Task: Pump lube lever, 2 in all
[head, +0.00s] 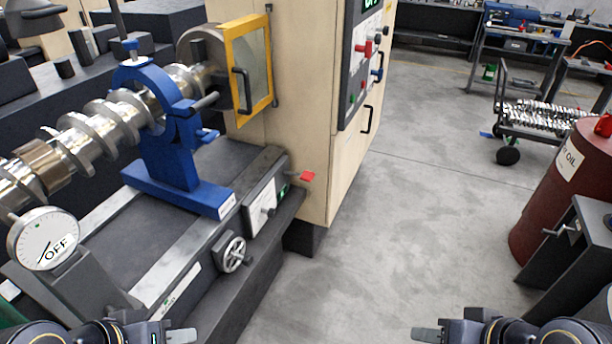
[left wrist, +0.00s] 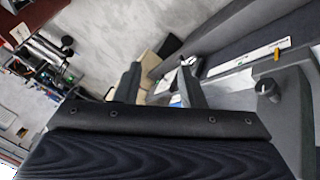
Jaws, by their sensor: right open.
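My right gripper (head: 428,334) is open and empty over the floor, below and right of the lever.
A handwheel (head: 232,254) sits below the control box. A blue steady rest (head: 175,160) holds a large metal screw. The beige cabinet (head: 300,120) stands behind the lever. A dark red oil barrel (head: 560,190) stands at right. The grey floor between is clear.

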